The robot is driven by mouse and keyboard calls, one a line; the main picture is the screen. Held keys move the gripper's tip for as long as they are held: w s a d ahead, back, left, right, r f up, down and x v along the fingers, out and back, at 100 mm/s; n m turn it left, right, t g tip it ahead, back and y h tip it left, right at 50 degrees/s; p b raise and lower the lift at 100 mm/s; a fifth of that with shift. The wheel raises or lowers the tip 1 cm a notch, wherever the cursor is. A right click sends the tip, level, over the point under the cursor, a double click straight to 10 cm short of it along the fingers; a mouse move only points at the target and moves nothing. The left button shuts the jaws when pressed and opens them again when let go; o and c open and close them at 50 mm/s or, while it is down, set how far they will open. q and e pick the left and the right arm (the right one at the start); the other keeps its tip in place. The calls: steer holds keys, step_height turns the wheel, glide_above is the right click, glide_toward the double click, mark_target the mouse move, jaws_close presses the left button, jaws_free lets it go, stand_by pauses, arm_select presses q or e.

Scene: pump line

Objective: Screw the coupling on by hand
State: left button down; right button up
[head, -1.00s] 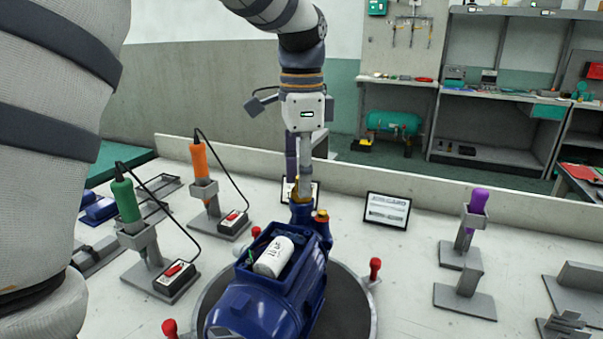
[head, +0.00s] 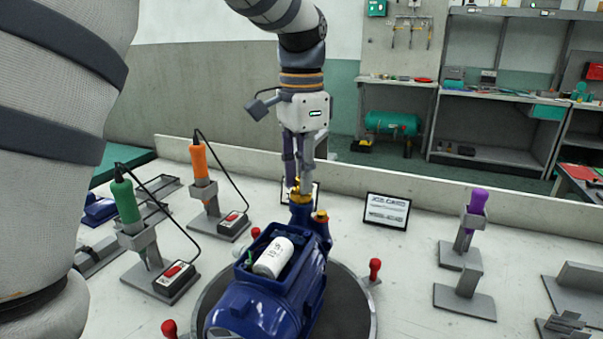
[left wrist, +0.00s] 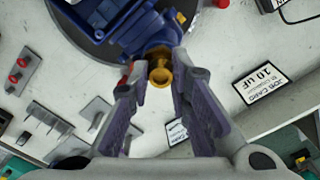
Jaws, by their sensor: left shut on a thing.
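The blue pump (head: 262,305) lies on a round dark turntable (head: 347,310), with a white cylinder (head: 273,257) in its open top box. The brass coupling (head: 296,190) sits at the top of the pump's upright blue port (head: 301,213). My left gripper (head: 300,188) points straight down from above, its fingers shut around the coupling. In the left wrist view the coupling (left wrist: 160,72) shows between the fingertips (left wrist: 159,74); how far it is threaded cannot be told. A second brass fitting (head: 321,217) is on the port beside it. My right gripper is not in view.
Green (head: 125,205) and orange (head: 199,160) corded tools stand in holders at left. A purple-handled tool (head: 478,200) stands at right. A tablet-like card (head: 387,210) is behind the pump. Red knobs (head: 375,268) ring the turntable. Table between is clear.

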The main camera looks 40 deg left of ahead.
arm_select(q)
steer(key=m, duration=0.3)
steer(key=shift+f+m, duration=0.1)
steer(key=shift+m, duration=1.9)
steer(key=m, duration=0.3)
steer(key=shift+f, duration=0.1)
steer(key=shift+m, duration=0.3)
steer(key=m, duration=0.3)
steer(key=c, duration=1.6)
jaws_free()
steer(key=shift+o, duration=0.2)
